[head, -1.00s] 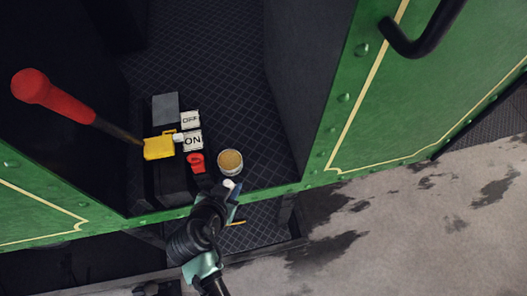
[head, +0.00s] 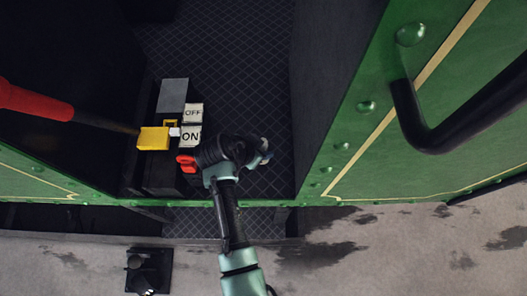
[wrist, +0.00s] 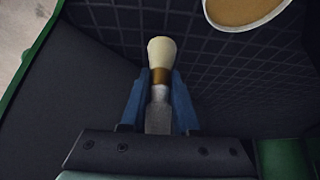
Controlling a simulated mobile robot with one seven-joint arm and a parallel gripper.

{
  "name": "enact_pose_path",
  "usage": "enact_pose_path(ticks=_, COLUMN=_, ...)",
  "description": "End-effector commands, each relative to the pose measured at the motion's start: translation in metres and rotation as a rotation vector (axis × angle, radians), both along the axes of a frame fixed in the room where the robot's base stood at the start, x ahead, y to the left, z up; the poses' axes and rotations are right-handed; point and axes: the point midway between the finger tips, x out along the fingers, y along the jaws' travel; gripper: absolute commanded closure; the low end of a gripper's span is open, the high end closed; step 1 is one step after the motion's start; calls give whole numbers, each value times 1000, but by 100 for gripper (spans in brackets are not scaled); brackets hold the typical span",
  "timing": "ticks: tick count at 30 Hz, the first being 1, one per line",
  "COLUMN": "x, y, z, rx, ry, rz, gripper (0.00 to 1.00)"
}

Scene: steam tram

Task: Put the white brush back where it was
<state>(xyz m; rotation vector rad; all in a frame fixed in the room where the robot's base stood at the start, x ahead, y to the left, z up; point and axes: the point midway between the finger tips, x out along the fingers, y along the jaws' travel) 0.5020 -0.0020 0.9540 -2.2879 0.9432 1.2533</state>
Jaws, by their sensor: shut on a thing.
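My gripper (wrist: 160,84) is shut on the brush (wrist: 161,52), with one blue finger on each side of it. The brush has a cream-white tip, a brass-coloured band and a pale grey handle; its tip points away from my gripper over the dark quilted floor. In the head view my gripper (head: 263,153) is over the tram floor, right of the ON block. The brush is hidden or too small to make out there. A round tin (wrist: 243,14) with tan contents shows at the top right of the wrist view, apart from the brush.
A dark ledge at left bears the OFF block (head: 193,111), ON block (head: 190,136), yellow piece (head: 153,138) and red piece (head: 187,163). A red-handled lever (head: 37,101) reaches in. Green door walls (head: 345,150) flank the opening. Floor behind my gripper is clear.

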Motion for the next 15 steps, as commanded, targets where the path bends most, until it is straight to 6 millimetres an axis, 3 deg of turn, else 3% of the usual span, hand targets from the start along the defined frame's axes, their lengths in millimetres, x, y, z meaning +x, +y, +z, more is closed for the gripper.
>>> enact_pose_path(ticks=6, x=0, y=0, z=-27, rx=-2, ry=0, rz=0, gripper=100)
enact_pose_path(ticks=14, x=0, y=0, z=-30, rx=0, ry=-1, rz=1, gripper=100)
enact_pose_path(ticks=15, x=0, y=0, z=-30, rx=0, ry=-1, rz=1, gripper=63)
